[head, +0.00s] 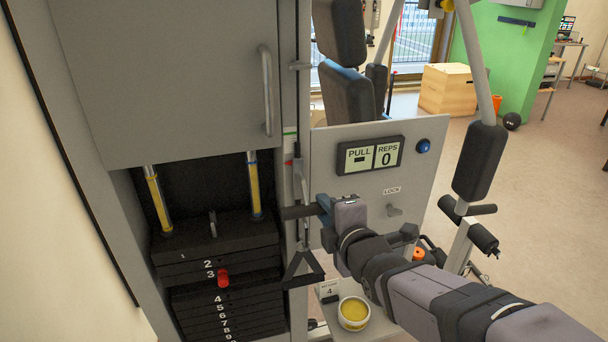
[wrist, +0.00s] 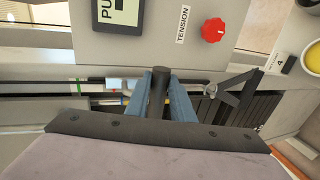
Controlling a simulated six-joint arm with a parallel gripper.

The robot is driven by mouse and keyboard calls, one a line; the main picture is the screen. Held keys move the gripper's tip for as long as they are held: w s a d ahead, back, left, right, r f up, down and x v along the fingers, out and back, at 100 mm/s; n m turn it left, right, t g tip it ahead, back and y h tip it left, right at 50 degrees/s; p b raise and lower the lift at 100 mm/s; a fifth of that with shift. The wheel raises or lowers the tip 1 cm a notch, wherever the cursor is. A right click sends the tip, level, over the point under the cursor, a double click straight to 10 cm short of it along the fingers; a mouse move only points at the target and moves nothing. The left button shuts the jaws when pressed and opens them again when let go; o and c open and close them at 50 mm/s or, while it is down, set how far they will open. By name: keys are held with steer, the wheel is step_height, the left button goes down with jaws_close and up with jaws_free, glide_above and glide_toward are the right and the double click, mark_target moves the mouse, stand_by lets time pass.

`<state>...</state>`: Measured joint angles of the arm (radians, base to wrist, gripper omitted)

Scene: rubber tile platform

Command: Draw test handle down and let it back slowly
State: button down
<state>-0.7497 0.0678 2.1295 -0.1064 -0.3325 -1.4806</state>
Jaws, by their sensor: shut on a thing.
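The test handle, a short dark round bar (head: 294,212), sticks out to the left of my gripper (head: 324,207) in front of the machine's upright. In the wrist view the bar (wrist: 158,88) stands between the two blue fingers of my gripper (wrist: 160,98), which are shut on it. The display (head: 370,156) on the grey panel reads PULL with a dash and REPS 0. Red, white and green marks (head: 290,150) show on the upright above the bar. The lower end of the bar is hidden by my gripper in the wrist view.
A black weight stack (head: 215,255) with a red pin (head: 223,278) at plate 3 stands left. A black triangular grip (head: 302,270) hangs below my gripper. A yellow tub (head: 354,312) sits below. A red tension knob (wrist: 213,29) and padded lever (head: 480,160) are near.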

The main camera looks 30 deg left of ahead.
steer(key=shift+f+b, duration=1.7)
steer(key=shift+f, duration=0.5)
step_height(320, 180, up, 10)
steer(key=p, duration=0.6)
steer(key=c, duration=1.6)
jaws_free()
steer(key=shift+c, duration=0.2)
steer(key=o, duration=0.7)
steer(key=shift+r, duration=0.25)
steer(key=shift+c, duration=0.2)
steer(key=shift+s+d+r, duration=0.1)
steer(key=p+v, duration=0.1)
steer(key=v, duration=0.5)
steer(key=shift+s+d+r, duration=0.2)
